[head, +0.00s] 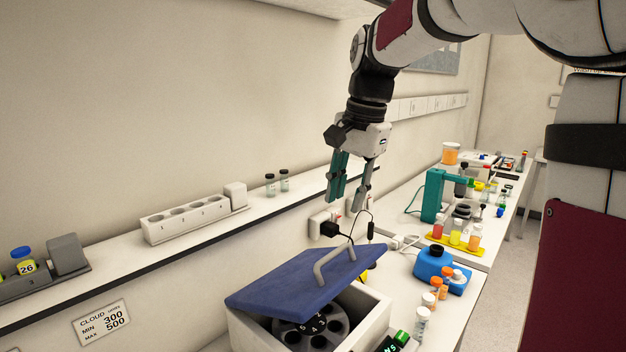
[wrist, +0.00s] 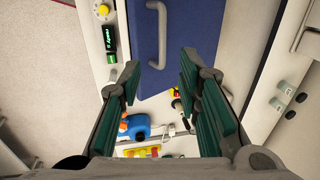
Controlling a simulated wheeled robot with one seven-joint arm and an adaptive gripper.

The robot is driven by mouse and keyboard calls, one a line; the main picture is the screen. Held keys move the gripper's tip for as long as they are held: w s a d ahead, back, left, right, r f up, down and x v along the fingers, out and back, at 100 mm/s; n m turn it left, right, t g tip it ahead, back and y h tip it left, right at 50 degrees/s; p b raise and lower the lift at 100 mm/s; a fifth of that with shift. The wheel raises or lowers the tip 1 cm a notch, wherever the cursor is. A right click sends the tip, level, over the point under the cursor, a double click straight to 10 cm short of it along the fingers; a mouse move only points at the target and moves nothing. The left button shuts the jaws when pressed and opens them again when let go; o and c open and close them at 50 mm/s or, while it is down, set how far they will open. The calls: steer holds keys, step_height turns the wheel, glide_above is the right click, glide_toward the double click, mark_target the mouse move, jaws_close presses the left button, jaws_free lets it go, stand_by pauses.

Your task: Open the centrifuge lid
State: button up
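The centrifuge (head: 372,318) is a white box at the bottom of the head view. Its blue lid (head: 275,283) sits tilted and partly raised, with the dark rotor (head: 318,325) showing in the gap beneath. A grey bar handle (head: 331,256) stands on the lid. In the wrist view the lid (wrist: 135,60) lies beyond the fingertips, with the handle (wrist: 161,35) at top centre. My gripper (head: 347,203) is open and empty, above the lid and apart from the handle. Its two teal-padded fingers also frame the wrist view (wrist: 160,68).
A wall shelf (head: 200,233) runs along the left with a white rack (head: 195,218) and small vials (head: 277,182). Right of the centrifuge are a blue device (head: 440,270), orange-capped vials (head: 436,290) and a teal stand (head: 433,195). Space above the lid looks clear.

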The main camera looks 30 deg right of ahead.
steer(key=shift+s+r+p, duration=0.1)
steer(key=shift+r+p, duration=0.2)
steer(key=shift+r, duration=0.55)
